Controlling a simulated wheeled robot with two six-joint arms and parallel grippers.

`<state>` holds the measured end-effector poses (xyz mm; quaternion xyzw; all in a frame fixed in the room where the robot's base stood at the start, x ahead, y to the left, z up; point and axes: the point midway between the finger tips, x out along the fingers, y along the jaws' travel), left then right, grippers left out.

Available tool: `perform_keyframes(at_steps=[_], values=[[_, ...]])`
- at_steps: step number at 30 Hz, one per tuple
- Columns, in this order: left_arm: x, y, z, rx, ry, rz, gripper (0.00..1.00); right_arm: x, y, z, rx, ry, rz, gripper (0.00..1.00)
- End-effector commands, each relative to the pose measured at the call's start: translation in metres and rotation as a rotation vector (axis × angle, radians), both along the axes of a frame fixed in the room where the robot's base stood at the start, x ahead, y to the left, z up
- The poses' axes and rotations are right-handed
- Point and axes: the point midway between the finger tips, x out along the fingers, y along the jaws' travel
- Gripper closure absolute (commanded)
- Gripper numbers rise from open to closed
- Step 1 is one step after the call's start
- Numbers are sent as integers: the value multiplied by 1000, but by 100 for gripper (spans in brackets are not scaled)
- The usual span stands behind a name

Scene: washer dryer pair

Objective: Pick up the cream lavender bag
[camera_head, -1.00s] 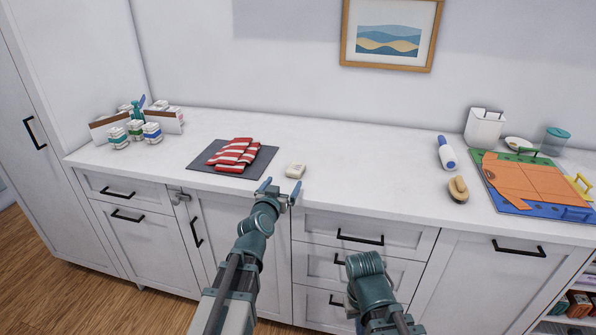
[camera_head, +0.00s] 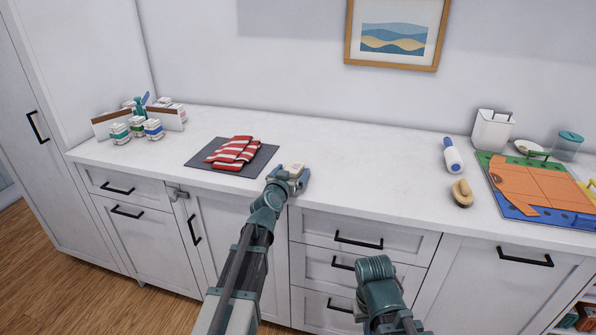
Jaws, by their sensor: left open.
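The cream lavender bag (camera_head: 293,168) is a small pale block-like pouch on the white counter, just right of the dark grey mat. My left gripper (camera_head: 289,178) is open at the bag's near side, its fingers to either side of it. The gripper covers the bag's lower part, and I cannot tell whether the fingers touch it. My right arm shows at the bottom, in front of the drawers; its gripper is not in view.
A red-and-white striped cloth (camera_head: 233,151) lies on the dark mat (camera_head: 205,158). Several small jars stand by a holder at the left. A lint roller (camera_head: 453,155), a brush (camera_head: 461,193) and a colourful board (camera_head: 515,212) lie at the right. The counter between is clear.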

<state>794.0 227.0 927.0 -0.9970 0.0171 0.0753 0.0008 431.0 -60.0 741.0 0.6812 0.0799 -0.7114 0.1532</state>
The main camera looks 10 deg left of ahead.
Motion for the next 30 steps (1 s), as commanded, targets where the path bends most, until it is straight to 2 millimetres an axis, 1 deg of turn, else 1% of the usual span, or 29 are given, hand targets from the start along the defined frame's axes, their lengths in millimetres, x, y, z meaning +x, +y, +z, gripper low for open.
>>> perform_keyframes(at_steps=[3,4,8,9,11,12,14,15,17,18,19,26,30], values=[[-1,0,0,0,0,0,0,0,0,0,0,0,0,100],[-1,0,0,0,0,0,2,0,0,0,0,0,0,100],[-1,0,0,0,0,0,25,0,0,0,0,0,0,100],[-1,0,0,0,0,0,32,0,0,0,0,0,0,100],[-1,0,0,0,0,0,43,0,0,0,0,0,0,100],[-1,0,0,0,0,0,50,0,0,0,0,0,0,100],[-1,0,0,0,0,0,61,0,0,0,0,0,0,100],[-1,0,0,1,0,0,68,0,0,0,0,0,0,100],[-1,0,0,1,0,0,79,0,0,0,0,0,0,100],[-1,0,0,1,0,0,86,0,0,0,0,0,0,100],[-1,0,0,1,0,0,90,0,0,0,0,0,0,100],[-1,0,1,1,0,0,90,0,0,1,0,0,0,100],[-1,-1,7,1,0,0,90,0,0,7,0,0,0,100]])
